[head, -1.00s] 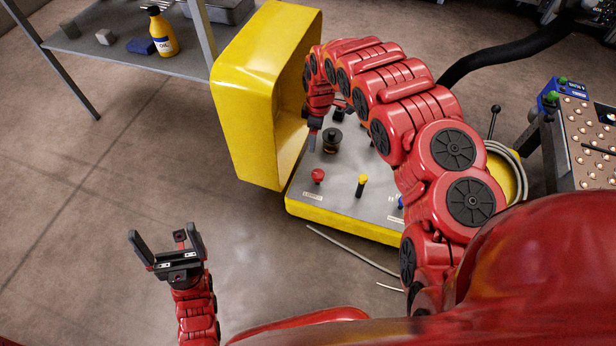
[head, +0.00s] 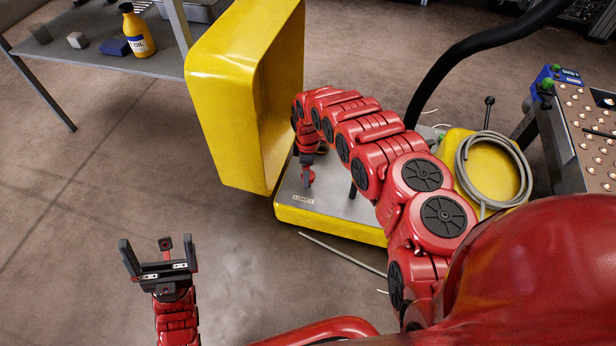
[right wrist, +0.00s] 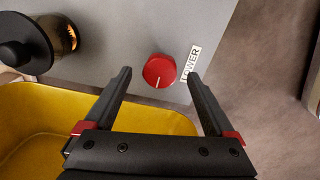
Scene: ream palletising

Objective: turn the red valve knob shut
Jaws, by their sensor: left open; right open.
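The red valve knob (right wrist: 159,70) is round with a white line on its face and sits on a grey panel (right wrist: 120,45) beside a white label. In the right wrist view it appears between the fingertips of my right gripper (right wrist: 160,74), with a gap on each side. I cannot tell whether the fingertips are down around it or still above it. In the head view my right arm reaches over the panel, and its gripper partly covers the knob (head: 308,180). My left gripper (head: 157,242) is open and empty over the floor.
A yellow open cover (head: 235,100) stands at the panel's left. A black round knob (right wrist: 25,42) is near the red one. A coiled hose (head: 490,165) lies on a yellow box to the right. A shelf with an oil bottle (head: 138,32) is at the upper left.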

